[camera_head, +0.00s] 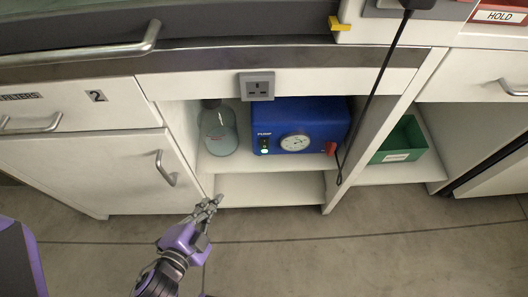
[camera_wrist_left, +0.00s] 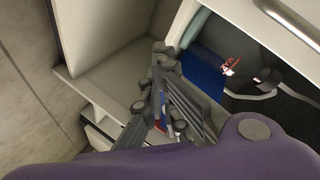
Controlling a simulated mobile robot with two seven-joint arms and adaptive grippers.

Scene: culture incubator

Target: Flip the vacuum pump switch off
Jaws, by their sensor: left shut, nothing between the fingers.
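The vacuum pump (camera_head: 322,120) is a blue box on the shelf of an open cabinet bay in the head view. Its front carries a round white gauge (camera_head: 294,142), a red part at the lower right, and a small switch (camera_head: 264,145) under the "PUMP" label, with a pale lit spot below. My left gripper (camera_head: 211,203) is shut and empty, in front of and below the shelf, left of the pump and apart from it. In the left wrist view the gripper's dark fingers (camera_wrist_left: 158,95) show, with part of the blue pump (camera_wrist_left: 205,72) beyond. My right gripper is not in view.
A glass bottle (camera_head: 218,130) stands left of the pump. A grey socket (camera_head: 257,86) hangs above the pump's left part. A black cable (camera_head: 375,90) hangs down at the pump's right. A green bin (camera_head: 398,142) sits in the bay to the right. Open floor lies in front.

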